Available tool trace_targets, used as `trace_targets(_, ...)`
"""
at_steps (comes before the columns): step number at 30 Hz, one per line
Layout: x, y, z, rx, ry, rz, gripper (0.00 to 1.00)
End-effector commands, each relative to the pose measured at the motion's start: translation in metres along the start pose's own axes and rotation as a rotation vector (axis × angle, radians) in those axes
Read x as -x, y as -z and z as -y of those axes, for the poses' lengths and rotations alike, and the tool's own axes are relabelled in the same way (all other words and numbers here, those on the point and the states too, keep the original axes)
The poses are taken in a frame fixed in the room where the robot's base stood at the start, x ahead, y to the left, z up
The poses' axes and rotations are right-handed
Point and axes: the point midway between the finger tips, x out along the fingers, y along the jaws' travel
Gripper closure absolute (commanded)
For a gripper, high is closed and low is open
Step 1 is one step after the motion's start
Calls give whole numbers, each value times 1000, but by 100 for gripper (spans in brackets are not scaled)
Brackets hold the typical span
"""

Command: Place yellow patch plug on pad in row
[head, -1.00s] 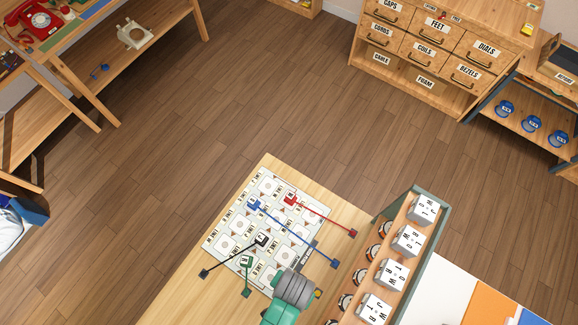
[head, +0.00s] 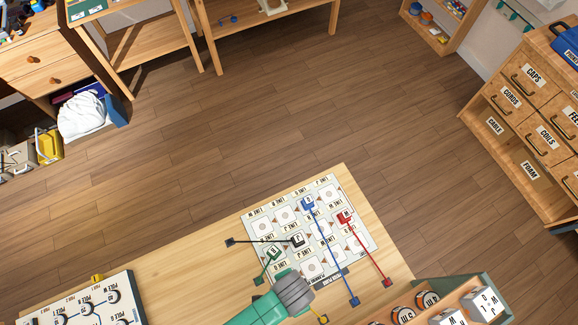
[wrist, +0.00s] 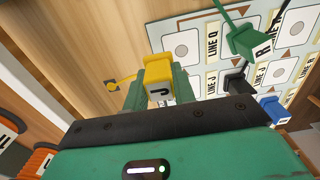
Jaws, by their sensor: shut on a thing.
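My gripper (wrist: 159,90) is shut on the yellow patch plug (wrist: 158,72), which bears a dark letter like a J. In the wrist view the plug is beside the edge of the white pad board (wrist: 211,25), near the LINE Q pad (wrist: 182,44). I cannot tell its height. A thin yellow cord runs from it to a yellow end piece (wrist: 111,86). In the head view my arm hides the plug and fingers. On the board (head: 325,265) are a blue plug (head: 308,203), a red plug (head: 345,217), a black plug (head: 297,240) and a green plug (head: 273,253).
Cords cross the board and table (head: 205,260).

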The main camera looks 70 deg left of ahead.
Motion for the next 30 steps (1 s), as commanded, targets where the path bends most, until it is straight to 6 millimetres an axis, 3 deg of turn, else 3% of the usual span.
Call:
trace_targets(3,-3,38,14,2,1,-2,97)
trace_targets(9,-8,76,29,0,1,0,97)
trace_targets(17,-10,93,35,1,0,1,97)
trace_targets(22,-41,89,34,1,-1,5,97)
trace_targets(30,-45,89,34,0,0,2,97)
